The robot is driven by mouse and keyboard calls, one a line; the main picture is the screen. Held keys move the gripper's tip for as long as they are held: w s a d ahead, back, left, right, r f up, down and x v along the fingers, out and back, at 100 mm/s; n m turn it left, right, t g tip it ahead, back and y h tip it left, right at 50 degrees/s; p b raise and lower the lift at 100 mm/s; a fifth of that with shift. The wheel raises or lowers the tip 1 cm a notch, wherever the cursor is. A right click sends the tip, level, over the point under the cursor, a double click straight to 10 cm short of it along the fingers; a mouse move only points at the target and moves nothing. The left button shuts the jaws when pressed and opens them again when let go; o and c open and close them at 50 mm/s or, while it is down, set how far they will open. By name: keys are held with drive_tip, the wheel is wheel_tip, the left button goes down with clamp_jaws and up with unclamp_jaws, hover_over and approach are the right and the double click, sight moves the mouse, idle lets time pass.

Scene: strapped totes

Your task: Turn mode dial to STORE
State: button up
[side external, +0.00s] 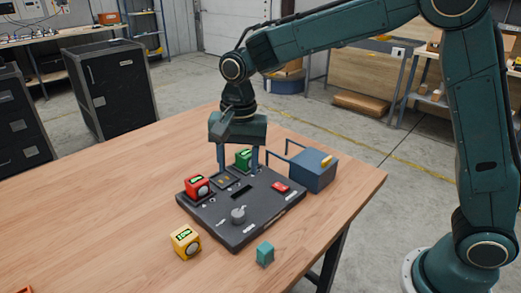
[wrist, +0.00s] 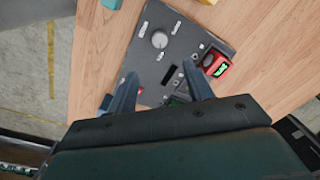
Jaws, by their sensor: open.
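The mode dial (side external: 238,214) is a round grey knob on the near part of a dark control panel (side external: 262,228). It also shows in the wrist view (wrist: 159,40), with small white labels around it that are too small to read. I cannot tell which label its pointer faces. My gripper (side external: 238,170) is open and points down over the far part of the panel, behind the dial and apart from it. In the wrist view its two fingers (wrist: 159,76) spread apart with nothing held between them.
A red block (side external: 197,187) and a green block (side external: 244,159) sit on the panel, with a red switch (side external: 281,187) at right. A yellow block (side external: 186,241) and a teal block (side external: 265,254) stand in front. A blue-grey box (side external: 313,171) is behind right.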

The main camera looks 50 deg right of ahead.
sight(238, 212)
drive_tip(key=f, duration=1.3)
drive_tip(key=shift+w+a+f, duration=0.2)
drive_tip(key=shift+w+f, duration=0.05)
drive_tip(key=shift+f, duration=0.15)
drive_tip(key=c, duration=1)
